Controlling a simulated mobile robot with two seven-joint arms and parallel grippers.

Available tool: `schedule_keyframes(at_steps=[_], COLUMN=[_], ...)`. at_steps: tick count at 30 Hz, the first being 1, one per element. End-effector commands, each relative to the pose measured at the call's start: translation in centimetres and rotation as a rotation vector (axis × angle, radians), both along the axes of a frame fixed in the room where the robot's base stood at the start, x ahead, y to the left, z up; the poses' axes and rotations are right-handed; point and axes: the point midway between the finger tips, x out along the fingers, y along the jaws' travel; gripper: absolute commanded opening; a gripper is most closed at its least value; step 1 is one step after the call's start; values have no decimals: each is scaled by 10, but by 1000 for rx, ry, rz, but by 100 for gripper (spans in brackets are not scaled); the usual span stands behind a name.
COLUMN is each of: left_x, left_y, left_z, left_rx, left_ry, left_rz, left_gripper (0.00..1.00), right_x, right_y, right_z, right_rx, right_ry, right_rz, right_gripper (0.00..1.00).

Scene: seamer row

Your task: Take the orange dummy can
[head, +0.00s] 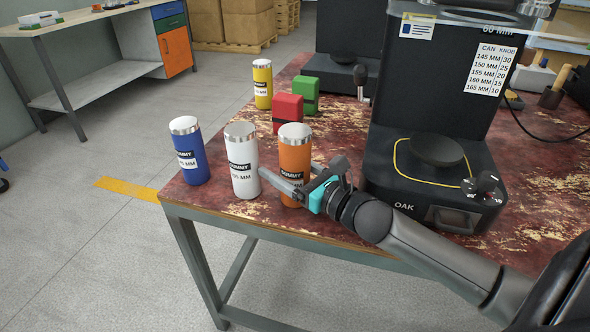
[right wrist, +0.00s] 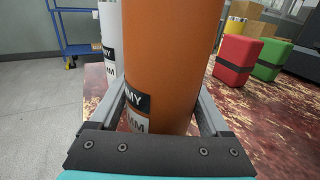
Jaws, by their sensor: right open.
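The orange dummy can (head: 294,160) stands upright on the worn red table (head: 350,135), near its front edge, with a silver lid and a black label. My right gripper (head: 297,180) is open, with its fingers on either side of the can's lower part. In the right wrist view the orange can (right wrist: 168,60) fills the middle between the two fingers (right wrist: 165,110). I cannot tell whether either finger touches it. My left gripper is not in view.
A white can (head: 243,170) stands close left of the orange one, by a finger. A blue can (head: 190,160), red block (head: 287,113), green block (head: 305,95) and yellow can (head: 262,85) stand farther out. The black OAK machine (head: 430,185) is on the right.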

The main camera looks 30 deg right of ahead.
Motion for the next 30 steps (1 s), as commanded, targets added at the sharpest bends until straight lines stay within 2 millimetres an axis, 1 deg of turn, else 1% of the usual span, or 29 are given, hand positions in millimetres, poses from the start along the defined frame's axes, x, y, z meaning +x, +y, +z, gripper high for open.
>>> schedule_keyframes(at_steps=[6, 7, 26, 27, 30], left_x=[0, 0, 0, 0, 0], left_y=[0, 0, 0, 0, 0], left_z=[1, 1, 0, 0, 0], left_rx=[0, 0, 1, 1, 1], left_ry=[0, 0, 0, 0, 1], left_rz=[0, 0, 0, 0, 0], left_gripper=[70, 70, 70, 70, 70], right_x=[0, 0, 0, 0, 0], right_y=[0, 0, 0, 0, 0], right_z=[0, 0, 0, 1, 1], right_rx=[0, 0, 0, 0, -1], right_ry=[1, 1, 0, -2, -1], right_rz=[0, 0, 0, 0, 0], right_gripper=[80, 78, 7, 5, 4])
